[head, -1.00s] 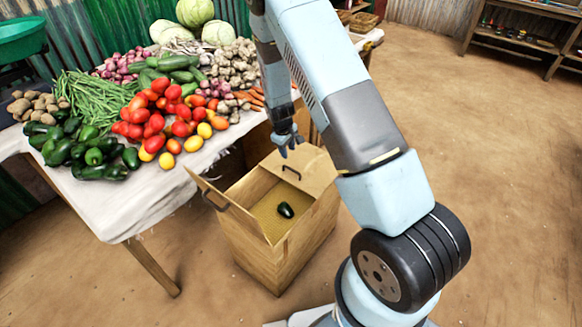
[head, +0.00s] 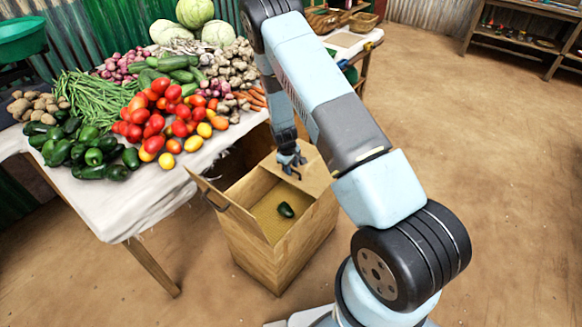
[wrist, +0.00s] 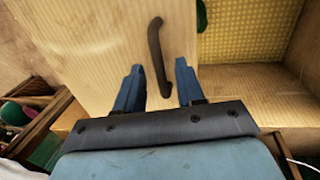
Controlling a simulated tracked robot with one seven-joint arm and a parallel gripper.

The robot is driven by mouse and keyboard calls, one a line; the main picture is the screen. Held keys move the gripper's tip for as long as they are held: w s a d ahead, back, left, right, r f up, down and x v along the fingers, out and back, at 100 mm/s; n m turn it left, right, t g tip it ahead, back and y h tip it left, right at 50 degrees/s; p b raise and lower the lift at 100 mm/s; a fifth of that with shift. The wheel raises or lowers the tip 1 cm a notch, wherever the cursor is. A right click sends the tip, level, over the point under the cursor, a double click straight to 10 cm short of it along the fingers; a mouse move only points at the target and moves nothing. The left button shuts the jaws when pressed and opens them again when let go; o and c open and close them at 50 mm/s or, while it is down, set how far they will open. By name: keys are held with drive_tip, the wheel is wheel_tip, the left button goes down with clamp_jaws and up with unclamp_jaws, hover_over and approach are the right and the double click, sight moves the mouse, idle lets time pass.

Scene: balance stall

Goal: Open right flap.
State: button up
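A wooden box (head: 279,262) stands on the floor beside the stall table. Its left flap (head: 228,206) is open and tilts outward to the left. A dark curved handle (wrist: 157,55) is fixed on this flap. My gripper (head: 290,172) is over the right flap at its handle. In the wrist view its two blue fingers (wrist: 160,80) are apart, with the handle's lower end between them. A dark green vegetable (head: 286,210) lies inside the box.
The table (head: 150,215) to the left carries tomatoes, peppers, beans and other vegetables. Another table (head: 355,45) with baskets stands behind my arm. The floor to the right is clear, with a shelf (head: 525,38) at the back.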

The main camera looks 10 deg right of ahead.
clamp_jaws()
idle(0.3)
idle(1.1)
